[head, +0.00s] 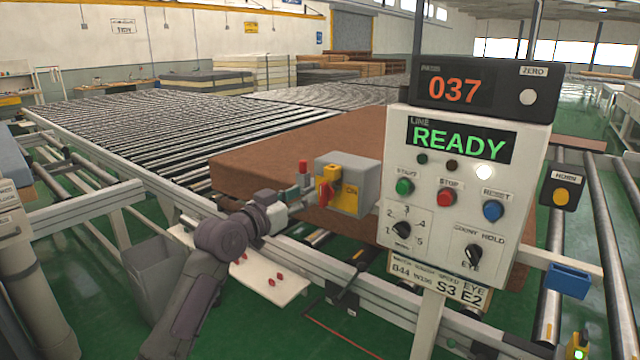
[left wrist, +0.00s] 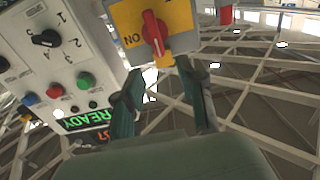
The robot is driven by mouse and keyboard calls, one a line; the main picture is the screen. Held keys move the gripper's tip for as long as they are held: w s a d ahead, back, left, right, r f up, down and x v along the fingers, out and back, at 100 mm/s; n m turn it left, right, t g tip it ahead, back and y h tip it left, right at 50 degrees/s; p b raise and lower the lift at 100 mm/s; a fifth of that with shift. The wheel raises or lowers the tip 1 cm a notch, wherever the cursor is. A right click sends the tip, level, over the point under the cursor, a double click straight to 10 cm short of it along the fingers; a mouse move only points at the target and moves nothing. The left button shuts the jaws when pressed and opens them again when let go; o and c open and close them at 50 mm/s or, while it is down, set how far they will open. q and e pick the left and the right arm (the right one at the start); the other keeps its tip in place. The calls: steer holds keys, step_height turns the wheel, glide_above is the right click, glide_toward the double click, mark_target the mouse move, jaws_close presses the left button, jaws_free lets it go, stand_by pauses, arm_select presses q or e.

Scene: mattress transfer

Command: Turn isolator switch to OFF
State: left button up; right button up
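The isolator switch is a grey box (head: 350,180) with a yellow face, an ON label and a red handle (head: 325,192). It stands beside the brown mattress, left of the control panel. The left wrist view, turned upside down, shows the yellow face (left wrist: 178,18) and the red handle (left wrist: 153,32), which points along the picture's vertical, with ON beside it. My left gripper (head: 300,190) is just in front of the switch. Its two green fingers (left wrist: 162,72) are apart, with nothing between them, below the handle in the wrist view. Contact is not visible. My right gripper is not in view.
The control panel (head: 465,195), reading READY, stands close on the right with buttons and knobs. The brown mattress (head: 260,160) lies behind the switch on the conveyor (head: 180,125). A white plate (head: 270,282) with red knobs and a grey bin (head: 155,280) are below my left arm.

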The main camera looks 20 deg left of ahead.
mark_target(321, 186)
arm_select(q)
steer(key=p+x, duration=0.1)
steer(key=x, duration=0.6)
steer(key=shift+w+f, duration=0.1)
steer(key=shift+w, duration=0.05)
jaws_close()
